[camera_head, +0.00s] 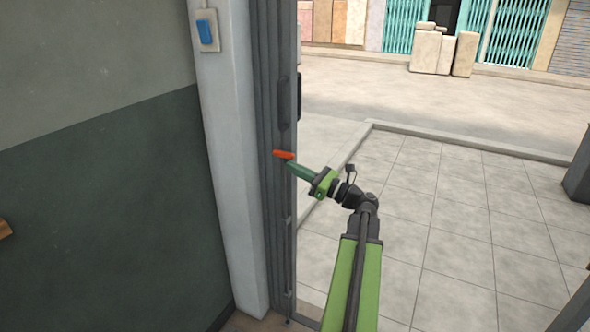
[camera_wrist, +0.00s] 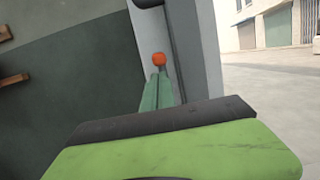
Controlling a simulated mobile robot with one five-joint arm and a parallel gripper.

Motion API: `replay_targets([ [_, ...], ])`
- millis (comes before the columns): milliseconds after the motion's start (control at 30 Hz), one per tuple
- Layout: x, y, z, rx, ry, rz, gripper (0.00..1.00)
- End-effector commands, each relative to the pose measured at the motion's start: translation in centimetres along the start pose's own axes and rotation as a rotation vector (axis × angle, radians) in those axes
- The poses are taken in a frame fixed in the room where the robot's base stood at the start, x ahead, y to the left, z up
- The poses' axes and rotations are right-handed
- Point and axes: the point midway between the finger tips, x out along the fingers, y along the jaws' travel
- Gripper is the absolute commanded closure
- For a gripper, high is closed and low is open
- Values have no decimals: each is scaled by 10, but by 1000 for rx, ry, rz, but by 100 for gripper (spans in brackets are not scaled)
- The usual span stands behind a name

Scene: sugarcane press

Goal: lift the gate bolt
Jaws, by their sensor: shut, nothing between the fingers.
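The gate bolt shows as a short orange-red handle (camera_head: 284,154) on the grey folded gate (camera_head: 273,220) in the head view. Its rounded orange end (camera_wrist: 159,59) also shows in the wrist view, just beyond my fingertips. My gripper (camera_head: 290,166) has green fingers and is shut with nothing between them. The fingertips are right at the handle, slightly below it in the head view. I cannot tell whether they touch it. In the wrist view my gripper (camera_wrist: 158,76) points straight toward the orange end. The rod of the bolt is hard to make out against the gate.
A pale door post (camera_head: 228,150) with a blue switch (camera_head: 205,30) stands left of the gate. A dark pull handle (camera_head: 298,97) is on the gate above the bolt. The tiled floor (camera_head: 460,220) to the right is open. Stone blocks (camera_head: 431,50) stand across the street.

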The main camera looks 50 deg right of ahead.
Motion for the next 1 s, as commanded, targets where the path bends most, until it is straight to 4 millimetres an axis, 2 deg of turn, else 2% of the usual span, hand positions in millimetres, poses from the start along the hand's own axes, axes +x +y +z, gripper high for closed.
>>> replay_targets([
  [33, -4, 0, -19, 0, 2, 1, 100],
  [133, -9, 1, -45, 0, 7, 5, 100],
  [200, -28, 0, -35, -2, 7, -2, 100],
  [400, -75, 0, -34, -2, 8, -1, 100],
  [500, -92, 0, -34, -2, 8, 1, 100],
  [700, -107, 1, -32, -1, 9, 4, 100],
  [1000, -107, 1, -32, -1, 9, 5, 100],
])
